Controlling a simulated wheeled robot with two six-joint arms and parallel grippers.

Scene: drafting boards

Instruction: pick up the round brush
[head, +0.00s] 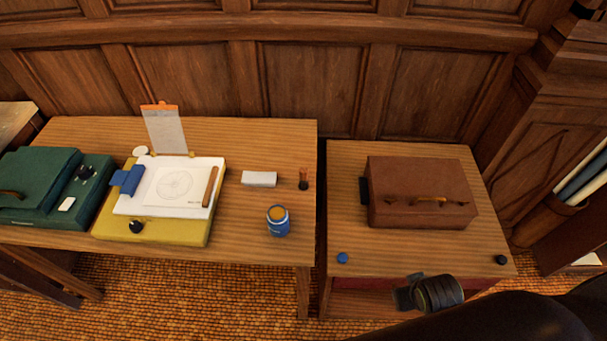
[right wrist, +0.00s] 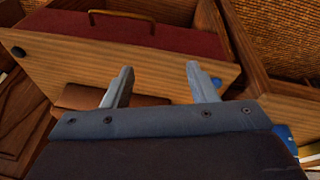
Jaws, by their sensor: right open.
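A small upright piece (head: 303,179), orange-brown above and dark below, stands near the right edge of the left table and looks like the round brush; it is too small to be sure. My right gripper (head: 407,297) is in front of the right table, low near its front edge and well to the right of the brush. In the right wrist view my right gripper (right wrist: 160,68) has its two fingers apart with nothing held between them. My left gripper is not in view.
A blue jar (head: 278,225), white block (head: 259,179), yellow drawing board (head: 150,231) and green case (head: 35,180) share the left table. A brown case (head: 420,190) sits on the right table. A narrow gap separates the tables.

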